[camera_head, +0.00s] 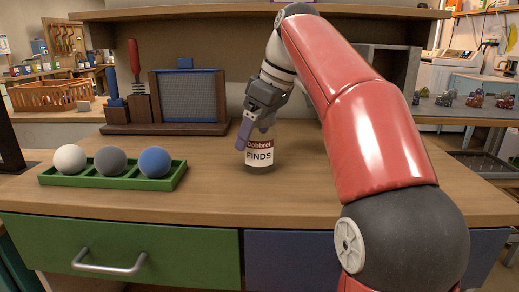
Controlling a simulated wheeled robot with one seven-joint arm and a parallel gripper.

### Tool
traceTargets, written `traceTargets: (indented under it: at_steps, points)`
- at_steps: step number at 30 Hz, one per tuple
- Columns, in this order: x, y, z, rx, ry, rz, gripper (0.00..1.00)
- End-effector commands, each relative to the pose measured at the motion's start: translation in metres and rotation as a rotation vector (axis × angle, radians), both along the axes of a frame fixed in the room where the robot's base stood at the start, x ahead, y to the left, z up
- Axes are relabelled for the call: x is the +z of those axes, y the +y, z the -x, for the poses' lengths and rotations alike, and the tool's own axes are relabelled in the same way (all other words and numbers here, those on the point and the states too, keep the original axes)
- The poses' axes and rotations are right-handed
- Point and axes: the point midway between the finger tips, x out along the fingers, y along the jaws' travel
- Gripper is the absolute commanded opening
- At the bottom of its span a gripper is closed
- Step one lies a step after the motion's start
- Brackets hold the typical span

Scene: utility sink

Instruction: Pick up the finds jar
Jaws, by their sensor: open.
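The finds jar (259,156) stands upright on the wooden worktop, right of the middle. My gripper (251,135) is open and reaches down over the jar's top from above. One finger shows in front of the jar's upper left side; the other finger is largely hidden. The jar's top is covered by the gripper, and I cannot tell whether the fingers touch it.
A green tray (115,182) with a white, a grey and a blue ball sits to the left. A wooden stand (165,128) with a framed grey panel and red-handled tool is behind. The worktop (215,195) between tray and jar is clear. A shelf (180,14) spans above.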

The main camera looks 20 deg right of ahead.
Motion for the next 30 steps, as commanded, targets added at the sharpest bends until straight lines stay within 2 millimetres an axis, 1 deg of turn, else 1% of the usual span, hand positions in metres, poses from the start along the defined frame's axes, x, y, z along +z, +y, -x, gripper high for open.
traceTargets:
  at_steps: [1, 12, 14, 23, 30]
  points:
    - [0.000, 0.000, 0.000, 0.000, 0.000, 0.000, 0.86]
    - [0.000, 0.000, 0.000, 0.000, 0.001, -0.001, 0.38]
    - [0.000, 0.000, 0.000, 0.000, 0.001, -0.001, 0.31]
    - [0.003, 0.001, 0.000, 0.000, 0.000, 0.000, 0.31]
    - [0.022, 0.007, -0.001, 0.000, 0.000, 0.000, 0.31]
